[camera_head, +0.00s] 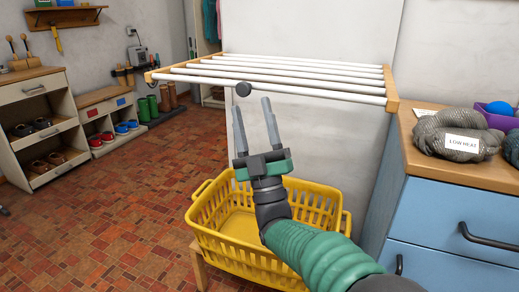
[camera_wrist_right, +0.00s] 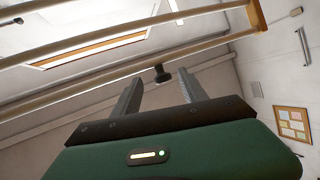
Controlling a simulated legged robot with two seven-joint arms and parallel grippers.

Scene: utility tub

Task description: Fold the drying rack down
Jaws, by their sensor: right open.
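The drying rack (camera_head: 280,76) sticks out level from the white wall panel, with white bars between wooden side pieces. A dark round knob (camera_head: 243,89) sits at its front bar; it also shows in the right wrist view (camera_wrist_right: 161,73). My right gripper (camera_head: 252,104) is open just below the front bar, fingers pointing up. The knob appears close to the fingertips, a little above the left finger in the head view. In the right wrist view, the knob shows between the two fingers (camera_wrist_right: 158,90); I cannot tell whether they touch it. My left gripper is not in view.
A yellow laundry basket (camera_head: 205,232) stands on a low wooden support below the rack. A blue drawer cabinet (camera_head: 445,222) with a knitted bundle (camera_head: 455,135) on top stands close on the right. Shoe shelves (camera_head: 35,125) are at the left. The brick floor between is clear.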

